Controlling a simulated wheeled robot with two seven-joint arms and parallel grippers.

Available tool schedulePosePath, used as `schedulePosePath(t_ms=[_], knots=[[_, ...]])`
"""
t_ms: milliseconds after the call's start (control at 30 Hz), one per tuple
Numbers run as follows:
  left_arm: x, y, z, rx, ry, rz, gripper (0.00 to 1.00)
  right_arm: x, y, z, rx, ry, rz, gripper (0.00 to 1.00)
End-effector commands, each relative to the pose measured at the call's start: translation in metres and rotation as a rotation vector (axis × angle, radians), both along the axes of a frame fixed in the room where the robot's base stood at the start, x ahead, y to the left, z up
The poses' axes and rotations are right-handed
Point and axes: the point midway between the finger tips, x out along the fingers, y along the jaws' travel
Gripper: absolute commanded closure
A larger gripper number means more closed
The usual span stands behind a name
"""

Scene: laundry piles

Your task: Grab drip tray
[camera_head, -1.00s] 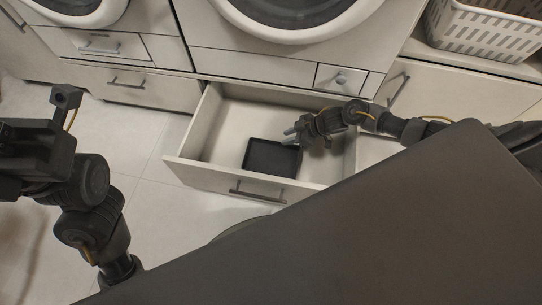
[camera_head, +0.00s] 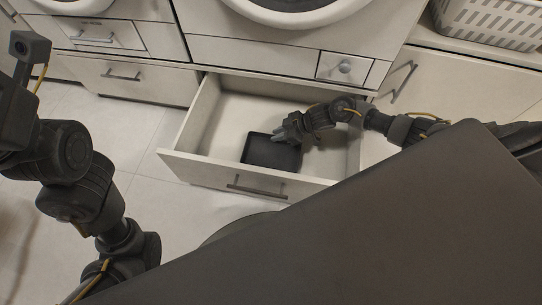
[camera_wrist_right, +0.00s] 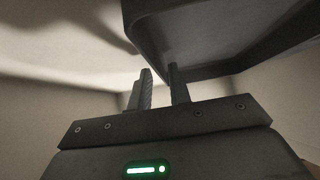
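The drip tray (camera_head: 270,152) is a dark, shallow rectangular tray lying in the open drawer (camera_head: 222,170). In the right wrist view the tray (camera_wrist_right: 225,35) fills the upper right, close to the fingertips. My right gripper (camera_head: 281,136) reaches into the drawer from the right, at the tray's far right edge. In the wrist view its two fingers (camera_wrist_right: 160,75) are apart, with a narrow gap. I cannot tell whether the tray's rim lies between them. My left arm is at the left of the head view, with its fingers out of the picture.
The drawer's front panel with a dark handle (camera_head: 257,189) faces me, and its side walls flank the right gripper. A washing machine (camera_head: 290,55) stands above it. A white basket (camera_head: 495,25) sits at the upper right. The floor (camera_head: 130,150) left of the drawer is clear.

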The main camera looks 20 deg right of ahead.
Motion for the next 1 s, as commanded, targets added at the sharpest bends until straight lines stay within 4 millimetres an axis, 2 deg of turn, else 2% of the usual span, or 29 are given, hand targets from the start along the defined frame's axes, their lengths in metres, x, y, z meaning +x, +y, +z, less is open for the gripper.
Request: schedulePosePath(t_ms=[33,133,667,733,867,933,1000], knots=[[0.000,0.000,0.000,0.000,0.000,0.000,0.80,0.000,0.000,0.000,0.000,0.000,0.000,0.88],[0.000,0.000,0.000,0.000,0.000,0.000,0.80,0.000,0.000,0.000,0.000,0.000,0.000,1.00],[-0.001,0.000,0.005,-0.002,-0.007,-0.001,0.80,0.000,0.000,0.006,0.000,0.000,0.000,1.00],[-0.001,0.000,0.007,0.000,-0.007,0.000,0.80,0.000,0.000,0.011,0.000,0.000,0.000,1.00],[0.004,-0.001,-0.003,0.041,0.035,0.009,0.80,0.000,0.000,0.028,0.001,0.000,-0.001,1.00],[0.004,0.000,-0.004,0.058,0.054,0.010,0.80,0.000,-0.001,0.042,0.001,-0.001,-0.001,1.00],[0.013,0.008,-0.006,0.041,0.103,0.034,0.80,0.000,-0.001,0.056,0.000,0.000,-0.001,1.00]])
